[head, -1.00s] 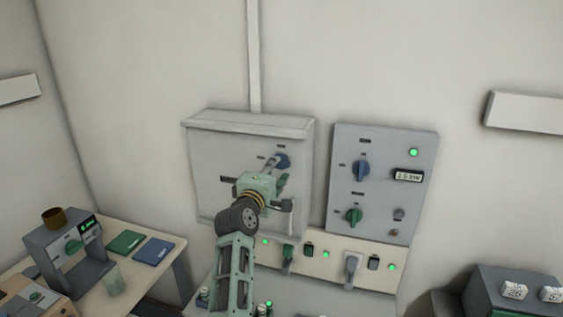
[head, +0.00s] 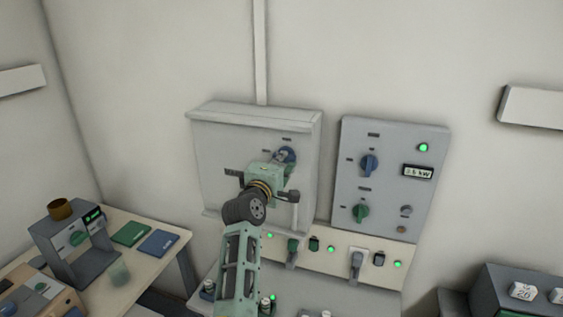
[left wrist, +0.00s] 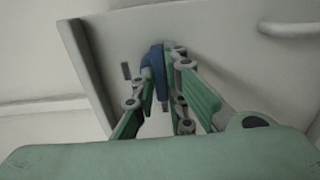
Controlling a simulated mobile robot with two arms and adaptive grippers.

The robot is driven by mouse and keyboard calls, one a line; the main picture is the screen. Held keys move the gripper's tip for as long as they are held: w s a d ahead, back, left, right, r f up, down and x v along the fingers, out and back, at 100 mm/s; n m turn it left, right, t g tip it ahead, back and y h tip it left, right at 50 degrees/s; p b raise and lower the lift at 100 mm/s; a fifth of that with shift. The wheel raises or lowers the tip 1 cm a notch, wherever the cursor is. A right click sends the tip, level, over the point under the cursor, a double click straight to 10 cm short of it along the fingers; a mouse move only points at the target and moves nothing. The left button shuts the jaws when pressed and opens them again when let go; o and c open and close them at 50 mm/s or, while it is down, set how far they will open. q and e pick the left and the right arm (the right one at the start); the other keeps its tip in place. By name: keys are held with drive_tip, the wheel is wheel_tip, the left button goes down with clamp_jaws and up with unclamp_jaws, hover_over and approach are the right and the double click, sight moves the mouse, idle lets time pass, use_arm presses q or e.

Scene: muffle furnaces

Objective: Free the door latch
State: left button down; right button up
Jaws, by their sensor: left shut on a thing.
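A grey wall cabinet (head: 215,150) has a closed-looking door, with a blue rotary latch knob (head: 287,154) on its upper right part. My left gripper (head: 279,160) is at this knob and partly covers it in the head view. In the left wrist view the blue knob (left wrist: 155,68) sits between the green fingers of my left gripper (left wrist: 163,75), which are shut on it. Its exact turn angle is hard to tell. A pale door handle (head: 296,216) shows below, partly behind the gripper. My right gripper is not in view.
A control panel (head: 390,190) with a blue knob, a green knob and a display stands right of the cabinet. A lower strip (head: 330,258) carries switches and green lamps. A side table (head: 120,260) at left holds a small device and two pads.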

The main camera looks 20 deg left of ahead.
use_arm(q)
drive_tip(key=shift+m, duration=8.9)
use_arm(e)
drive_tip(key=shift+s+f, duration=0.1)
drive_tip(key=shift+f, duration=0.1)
use_arm(q)
drive_tip(key=c, duration=1.8)
unclamp_jaws()
drive_tip(key=shift+w, duration=0.1)
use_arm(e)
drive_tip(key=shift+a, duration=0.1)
